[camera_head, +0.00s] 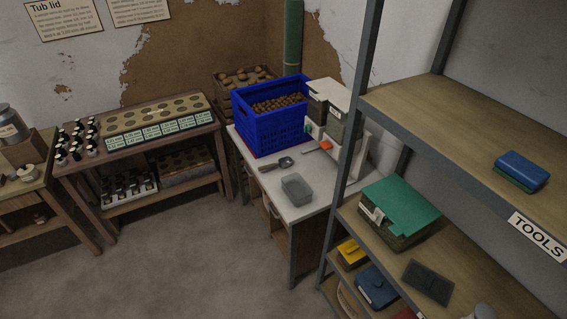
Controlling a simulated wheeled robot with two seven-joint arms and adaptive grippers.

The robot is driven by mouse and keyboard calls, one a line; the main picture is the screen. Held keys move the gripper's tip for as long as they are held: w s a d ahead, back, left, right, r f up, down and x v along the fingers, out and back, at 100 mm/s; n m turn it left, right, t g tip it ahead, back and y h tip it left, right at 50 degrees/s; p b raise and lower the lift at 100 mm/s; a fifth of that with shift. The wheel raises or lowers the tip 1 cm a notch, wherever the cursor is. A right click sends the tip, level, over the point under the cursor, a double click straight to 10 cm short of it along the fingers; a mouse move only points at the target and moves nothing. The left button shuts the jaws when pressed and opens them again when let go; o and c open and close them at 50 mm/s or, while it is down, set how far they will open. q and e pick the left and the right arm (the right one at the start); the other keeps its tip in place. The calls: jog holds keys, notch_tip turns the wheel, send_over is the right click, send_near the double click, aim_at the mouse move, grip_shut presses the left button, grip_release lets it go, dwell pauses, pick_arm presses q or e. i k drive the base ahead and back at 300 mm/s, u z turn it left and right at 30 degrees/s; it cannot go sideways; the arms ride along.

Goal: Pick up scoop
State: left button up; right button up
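A small tool with a dark grey head (286,161) and a brownish handle lies flat on the white table (318,203), in front of the blue crate. It looks like the scoop, but it is too small to be sure. Neither my left nor my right gripper is in view.
A grey tub (297,190) stands in front of the dark-headed tool. A blue crate (270,130) of brown corks or similar pieces and several boxes stand behind. A metal shelf (352,140) rises close on the right. Bare floor (190,255) lies at the front left.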

aim_at(286, 162)
jog(key=z, duration=0.6)
jog(key=k, duration=0.15)
jog(key=u, duration=1.9)
jog(key=i, duration=1.4)
jog(key=z, duration=0.25)
